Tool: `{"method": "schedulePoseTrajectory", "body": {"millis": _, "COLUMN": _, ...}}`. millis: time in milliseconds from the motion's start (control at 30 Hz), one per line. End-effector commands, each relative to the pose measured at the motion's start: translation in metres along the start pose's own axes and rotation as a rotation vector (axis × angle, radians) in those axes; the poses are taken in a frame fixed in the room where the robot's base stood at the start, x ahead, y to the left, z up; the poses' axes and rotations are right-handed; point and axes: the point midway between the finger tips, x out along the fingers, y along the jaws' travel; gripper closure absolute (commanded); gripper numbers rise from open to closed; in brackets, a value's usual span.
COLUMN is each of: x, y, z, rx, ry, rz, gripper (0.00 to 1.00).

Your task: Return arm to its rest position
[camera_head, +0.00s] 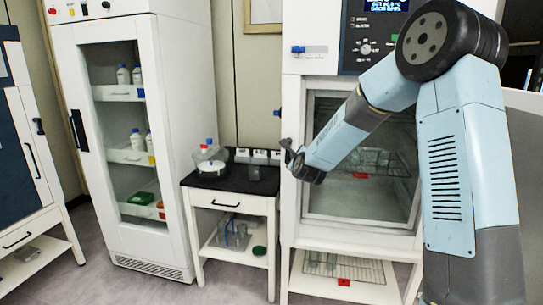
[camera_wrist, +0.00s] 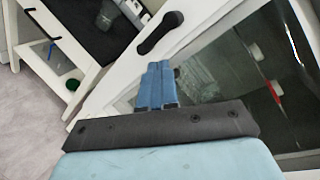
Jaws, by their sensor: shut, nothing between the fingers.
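The fingers point toward the white door frame, just below a black handle (camera_wrist: 160,33). I cannot tell whether they touch the frame. The fingers are not clear in the head view. The door looks closed, with shelves behind the glass.
A small black-topped table (camera_head: 233,182) with glassware stands left of the dryer, close to my wrist. A tall glass-fronted cabinet (camera_head: 172,130) with bottles stands farther left. A white-framed unit (camera_head: 35,165) is at the far left edge. The floor (camera_head: 100,240) in front is clear.

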Motion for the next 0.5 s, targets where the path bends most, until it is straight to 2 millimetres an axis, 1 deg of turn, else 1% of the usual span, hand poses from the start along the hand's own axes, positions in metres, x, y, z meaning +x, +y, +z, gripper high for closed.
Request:
{"method": "schedulePoseTrajectory", "body": {"millis": 33, "x": -0.012, "y": -0.006, "z": 0.006, "rx": -0.073, "ry": -0.003, "rz": 0.021, "gripper": 1.00}}
{"method": "schedulePoseTrajectory", "body": {"millis": 233, "x": -0.056, "y": -0.022, "z": 0.016, "rx": -0.376, "ry": 0.000, "rz": 0.127, "gripper": 1.00}}
{"method": "schedulePoseTrajectory", "body": {"millis": 367, "x": -0.088, "y": -0.032, "z": 0.019, "rx": -0.566, "ry": 0.000, "rz": 0.196, "gripper": 1.00}}
{"method": "schedulePoseTrajectory", "body": {"millis": 500, "x": -0.126, "y": -0.042, "z": 0.017, "rx": -0.763, "ry": 0.001, "rz": 0.271, "gripper": 1.00}}
